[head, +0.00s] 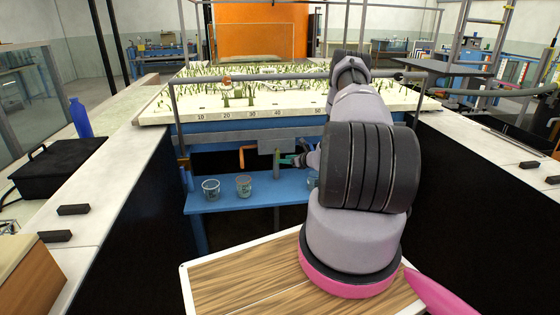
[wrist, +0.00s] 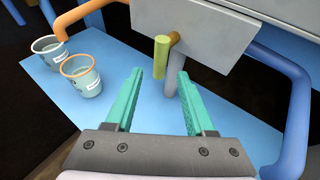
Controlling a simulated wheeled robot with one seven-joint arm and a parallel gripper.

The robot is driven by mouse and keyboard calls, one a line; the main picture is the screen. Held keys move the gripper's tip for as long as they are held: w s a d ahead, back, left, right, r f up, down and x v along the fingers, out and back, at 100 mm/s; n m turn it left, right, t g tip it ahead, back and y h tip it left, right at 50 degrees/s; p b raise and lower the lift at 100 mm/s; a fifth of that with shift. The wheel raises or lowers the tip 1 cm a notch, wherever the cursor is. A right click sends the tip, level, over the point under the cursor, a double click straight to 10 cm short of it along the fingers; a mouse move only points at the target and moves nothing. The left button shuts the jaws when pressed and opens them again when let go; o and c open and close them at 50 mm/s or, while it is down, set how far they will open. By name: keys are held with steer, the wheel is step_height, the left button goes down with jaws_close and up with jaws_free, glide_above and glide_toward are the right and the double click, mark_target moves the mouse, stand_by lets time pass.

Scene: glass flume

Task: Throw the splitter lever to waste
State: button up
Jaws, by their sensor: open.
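The splitter lever (wrist: 161,54) is a short yellow-green handle at the lower edge of a grey plate (wrist: 205,32). In the wrist view it stands nearly upright, beside a brown stub and a thin grey rod. In the head view the lever (head: 277,163) hangs below the small grey box. My gripper (wrist: 160,73) has teal fingers, open and empty. Its fingertips point at the lever, which appears centred just beyond the gap; I cannot tell the exact distance. In the head view my gripper (head: 290,160) is just right of the lever, partly hidden by my arm.
An orange pipe (head: 248,151) is left of the grey box; a blue pipe (wrist: 298,110) bends down at right in the wrist view. Cups (head: 211,189) (head: 244,185) stand on the blue shelf (head: 220,205). The flume bed (head: 160,115) is above. White counters flank me.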

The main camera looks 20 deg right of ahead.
steer(key=v, duration=0.5)
stand_by(0.3)
steer(key=w+a+r+n+g+y, duration=0.15)
steer(key=a+r+n, duration=0.35)
steer(key=r, duration=0.5)
steer(key=a+r+n+g+y, duration=0.1)
steer(key=a+r+n+y, duration=0.2)
steer(key=a+r, duration=0.45)
steer(key=s+a+r+n+g, duration=0.2)
steer(key=s+a+r+n, duration=0.25)
steer(key=r, duration=0.35)
steer(key=s+a+r+n+g, duration=0.25)
steer(key=s+a+r, duration=0.2)
steer(key=r, duration=0.45)
steer(key=s+a+r+n+g+h, duration=0.1)
steer(key=s+a+r+n, duration=0.35)
steer(key=s, duration=0.25)
steer(key=s+a+r+n+g+h, duration=0.1)
steer(key=s+a+r+n, duration=0.2)
steer(key=s+r, duration=0.4)
steer(key=s+d+r+n+t+h, duration=0.1)
steer(key=s+r+n+h, duration=0.1)
steer(key=s, duration=0.6)
steer(key=s+d+r+n+t+h, duration=0.1)
steer(key=s+n, duration=0.3)
steer(key=s, duration=0.5)
steer(key=shift+s+r+t+h, duration=0.25)
steer(key=shift+r+t+h, duration=0.2)
steer(key=shift+h, duration=0.4)
